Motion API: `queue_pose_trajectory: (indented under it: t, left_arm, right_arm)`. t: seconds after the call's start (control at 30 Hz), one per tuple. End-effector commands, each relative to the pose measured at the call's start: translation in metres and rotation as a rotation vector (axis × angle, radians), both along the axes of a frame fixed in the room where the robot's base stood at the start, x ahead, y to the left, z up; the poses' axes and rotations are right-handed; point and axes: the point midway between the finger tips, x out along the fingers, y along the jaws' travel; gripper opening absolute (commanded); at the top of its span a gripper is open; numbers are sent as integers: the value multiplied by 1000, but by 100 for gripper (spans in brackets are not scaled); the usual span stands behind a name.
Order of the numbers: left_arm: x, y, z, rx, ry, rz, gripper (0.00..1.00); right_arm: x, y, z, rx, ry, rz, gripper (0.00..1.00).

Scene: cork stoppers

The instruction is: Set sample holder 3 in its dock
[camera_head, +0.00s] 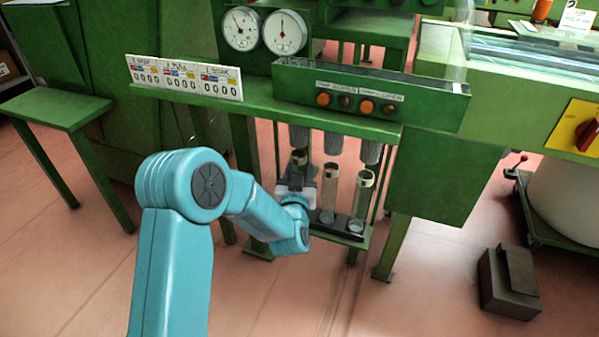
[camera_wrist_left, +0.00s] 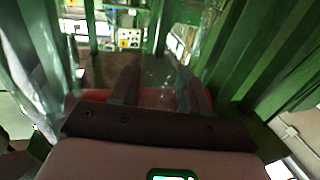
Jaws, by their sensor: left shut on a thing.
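Three clear tube-shaped sample holders with dark-ringed tops show under the green machine in the head view. The middle one (camera_head: 329,187) and the right one (camera_head: 361,194) stand upright on a dark rack (camera_head: 346,229). My left gripper (camera_head: 296,178) is at the leftmost holder (camera_head: 299,158) and is shut on it. That holder's lower part is hidden by my gripper and arm, so I cannot tell whether it rests on the rack. In the left wrist view both fingers (camera_wrist_left: 160,92) show, with a blurred see-through shape between them. No holder numbers are readable. My right gripper is out of view.
Grey cylinders (camera_head: 333,143) hang just above the holders. A green control box (camera_head: 370,95) with orange buttons overhangs them. A green panel (camera_head: 446,178) stands close on the right, and green legs flank the rack. Open floor lies in front.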

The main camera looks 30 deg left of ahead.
Motion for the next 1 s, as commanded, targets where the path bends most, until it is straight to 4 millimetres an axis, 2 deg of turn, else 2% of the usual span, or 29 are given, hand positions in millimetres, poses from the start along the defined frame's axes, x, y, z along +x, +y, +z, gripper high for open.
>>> queue_pose_trajectory:
  t: [1.0]
  left_arm:
    - [0,0,-8,0,-1,0,14]
  right_arm:
    - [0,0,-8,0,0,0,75]
